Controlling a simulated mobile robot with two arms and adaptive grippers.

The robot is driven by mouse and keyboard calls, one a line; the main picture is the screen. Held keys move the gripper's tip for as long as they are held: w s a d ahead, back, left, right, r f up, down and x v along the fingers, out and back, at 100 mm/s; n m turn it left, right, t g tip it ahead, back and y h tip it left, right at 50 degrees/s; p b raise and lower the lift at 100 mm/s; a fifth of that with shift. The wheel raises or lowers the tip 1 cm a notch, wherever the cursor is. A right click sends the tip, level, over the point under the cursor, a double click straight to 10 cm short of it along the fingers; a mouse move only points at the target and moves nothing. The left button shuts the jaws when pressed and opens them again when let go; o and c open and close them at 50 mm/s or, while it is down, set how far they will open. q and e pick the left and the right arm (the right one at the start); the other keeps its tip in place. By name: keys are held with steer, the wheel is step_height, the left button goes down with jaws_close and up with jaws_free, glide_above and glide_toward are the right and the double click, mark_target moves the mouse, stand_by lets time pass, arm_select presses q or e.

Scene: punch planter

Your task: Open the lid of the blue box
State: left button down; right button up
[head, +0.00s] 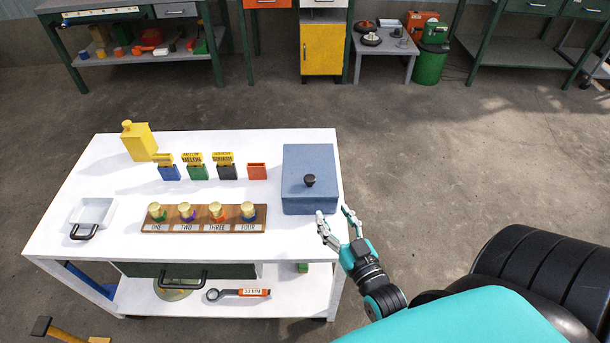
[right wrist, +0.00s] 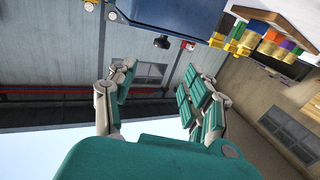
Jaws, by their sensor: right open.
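The blue box (head: 308,165) stands at the right end of the white table, with its lid on and a black knob (head: 309,181) on top. My right gripper (head: 334,212) is open and empty near the box's front right corner, at the table's right edge, apart from the knob. In the right wrist view, the open fingers (right wrist: 160,88) point toward the blue box (right wrist: 180,14), whose dark knob (right wrist: 162,42) shows near the top of the picture. My left gripper is in neither view.
On the white table (head: 100,180) stand a wooden rack (head: 205,226) with several numbered stamps, small coloured packets (head: 196,172), a yellow bottle (head: 138,141) and a white tray (head: 92,216). A wrench (head: 240,294) lies on the shelf below.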

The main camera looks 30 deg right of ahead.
mark_target(312, 182)
steer(key=w, duration=0.4)
steer(key=w+d, duration=0.1)
steer(key=w, duration=0.3)
steer(key=w+d, duration=0.1)
steer(key=w, duration=0.4)
steer(key=shift+w, duration=0.3)
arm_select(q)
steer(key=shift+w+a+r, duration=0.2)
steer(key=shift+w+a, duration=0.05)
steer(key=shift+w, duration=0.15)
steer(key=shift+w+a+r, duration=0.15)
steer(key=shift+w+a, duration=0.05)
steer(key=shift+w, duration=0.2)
arm_select(e)
steer(key=shift+w, duration=0.1)
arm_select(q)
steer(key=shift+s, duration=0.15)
arm_select(e)
steer(key=shift+f, duration=0.1)
jaws_close()
arm_select(q)
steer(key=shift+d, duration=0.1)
steer(key=shift+p, duration=0.3)
arm_select(e)
steer(key=shift+f, duration=0.1)
